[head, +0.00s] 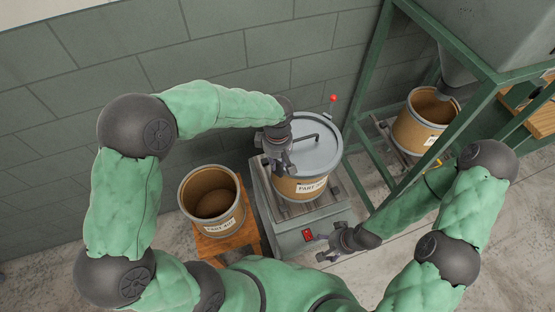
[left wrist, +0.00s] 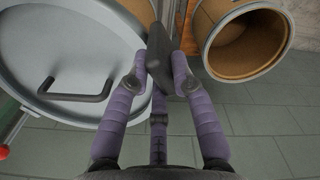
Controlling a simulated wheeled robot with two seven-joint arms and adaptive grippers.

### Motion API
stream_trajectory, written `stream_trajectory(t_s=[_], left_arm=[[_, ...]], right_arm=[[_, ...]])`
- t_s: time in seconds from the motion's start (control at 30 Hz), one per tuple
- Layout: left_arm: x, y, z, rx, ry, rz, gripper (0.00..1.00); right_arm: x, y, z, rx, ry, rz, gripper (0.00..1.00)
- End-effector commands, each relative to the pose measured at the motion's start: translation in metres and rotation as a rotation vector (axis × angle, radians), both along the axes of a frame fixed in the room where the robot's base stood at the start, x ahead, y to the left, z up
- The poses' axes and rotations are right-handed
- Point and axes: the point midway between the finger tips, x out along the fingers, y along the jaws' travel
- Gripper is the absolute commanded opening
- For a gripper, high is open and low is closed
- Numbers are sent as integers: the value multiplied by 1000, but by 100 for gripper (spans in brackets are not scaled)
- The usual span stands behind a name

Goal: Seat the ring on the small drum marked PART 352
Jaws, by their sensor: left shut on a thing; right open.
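A drum (head: 300,196) with a white label, seemingly PART 352, stands on the grey machine in the middle. A grey lid (head: 312,152) with a bar handle covers its top; the lid also shows in the left wrist view (left wrist: 60,40). A pale ring (head: 341,150) seems to run round the lid's rim; I cannot tell how fully it sits. My left gripper (head: 279,158) is at the lid's left edge, its fingers shut on a dark lever-like piece (left wrist: 157,60), seemingly part of the ring. My right gripper (head: 335,244) is open and empty by the machine's front.
An open drum (head: 211,184) stands left on a wooden stand (head: 230,243). Another open drum (head: 424,132) stands right inside a green frame (head: 370,75) under a hopper (head: 490,30). A red-knobbed rod (head: 333,99) rises behind the lid. A red switch (head: 308,235) is on the machine's front.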

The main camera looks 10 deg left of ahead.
Motion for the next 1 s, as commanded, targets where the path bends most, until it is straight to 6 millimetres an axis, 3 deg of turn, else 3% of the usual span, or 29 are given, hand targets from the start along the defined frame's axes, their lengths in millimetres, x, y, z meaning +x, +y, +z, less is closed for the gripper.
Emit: stream_trajectory(t_s=[1.0], left_arm=[[1, 0, -7, -1, -2, 0, 0]], right_arm=[[0, 0, -8, 0, 0, 0, 73]])
